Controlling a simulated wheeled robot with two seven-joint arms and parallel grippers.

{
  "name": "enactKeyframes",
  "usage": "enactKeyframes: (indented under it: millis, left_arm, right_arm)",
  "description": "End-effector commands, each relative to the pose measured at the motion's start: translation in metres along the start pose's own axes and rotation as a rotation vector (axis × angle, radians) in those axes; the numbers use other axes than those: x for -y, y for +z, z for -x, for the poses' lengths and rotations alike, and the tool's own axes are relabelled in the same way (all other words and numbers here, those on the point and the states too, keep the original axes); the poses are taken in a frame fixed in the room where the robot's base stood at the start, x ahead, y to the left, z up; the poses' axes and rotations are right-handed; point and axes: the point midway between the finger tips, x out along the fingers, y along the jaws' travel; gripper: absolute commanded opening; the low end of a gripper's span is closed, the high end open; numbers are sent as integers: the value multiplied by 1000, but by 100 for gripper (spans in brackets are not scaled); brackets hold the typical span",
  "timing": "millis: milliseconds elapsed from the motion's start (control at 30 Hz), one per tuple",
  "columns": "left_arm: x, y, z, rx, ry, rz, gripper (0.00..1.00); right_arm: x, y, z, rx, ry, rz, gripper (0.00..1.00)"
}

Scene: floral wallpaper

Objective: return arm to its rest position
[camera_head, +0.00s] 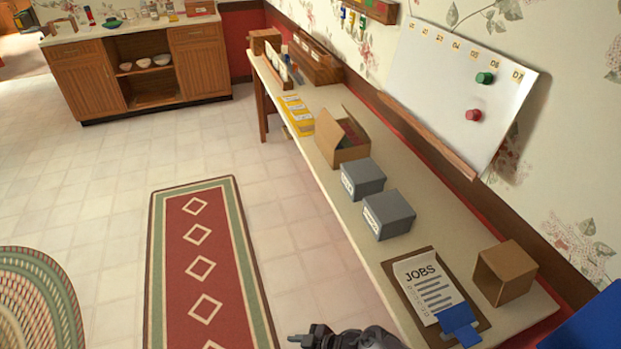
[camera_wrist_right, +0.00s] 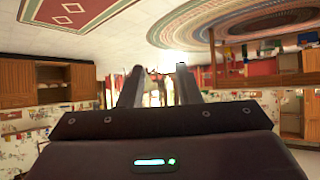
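My right gripper (camera_head: 306,338) shows at the bottom edge of the head view, over the floor just left of the long table (camera_head: 440,205). Its dark wrist lies to the right of the fingers, and the rest of the arm is cut off. In the right wrist view the two fingers of the gripper (camera_wrist_right: 158,78) stand apart with nothing between them. That view shows the room upside down. My left gripper and arm are not in view.
On the table are a clipboard (camera_head: 400,293) headed JOBS, an open cardboard box (camera_head: 518,262), two grey boxes (camera_head: 388,214) and another carton (camera_head: 350,154). A whiteboard (camera_head: 440,80) leans at the wall. A red runner (camera_head: 180,270) lies on open floor.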

Motion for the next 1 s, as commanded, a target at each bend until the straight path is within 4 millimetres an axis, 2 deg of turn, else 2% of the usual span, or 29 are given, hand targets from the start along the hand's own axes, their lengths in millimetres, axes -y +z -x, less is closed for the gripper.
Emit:
enactKeyframes:
  millis: [33, 100, 167, 200, 267, 300, 400, 500, 600, 700, 800, 1000]
  left_arm:
    - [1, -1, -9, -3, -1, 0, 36]
    - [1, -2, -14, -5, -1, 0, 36]
    - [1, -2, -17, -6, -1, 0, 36]
    - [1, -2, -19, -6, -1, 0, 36]
    - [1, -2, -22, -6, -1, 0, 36]
    - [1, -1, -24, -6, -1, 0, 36]
    - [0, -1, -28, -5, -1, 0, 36]
    - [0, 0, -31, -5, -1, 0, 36]
    - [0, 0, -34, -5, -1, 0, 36]
    - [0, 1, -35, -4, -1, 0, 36]
    - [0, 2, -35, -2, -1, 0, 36]
    - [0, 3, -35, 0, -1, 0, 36]
  right_arm:
    - [14, 43, -4, 46, 73, -113, 30]
    - [26, 96, 2, 124, 176, -250, 30]
    - [39, 138, 12, 195, 246, -351, 30]
    - [51, 165, 20, 244, 286, -415, 30]
    - [70, 204, 34, 316, 339, -504, 30]
    - [85, 229, 44, 366, 371, -561, 30]
    - [126, 286, 73, 491, 438, -692, 30]
    - [168, 331, 103, 605, 489, -802, 30]
    - [202, 362, 128, 694, 525, -881, 30]
    - [225, 379, 145, 753, 547, -932, 30]
    - [237, 388, 154, 783, 557, -957, 30]
    - [240, 389, 157, 791, 560, -963, 30]
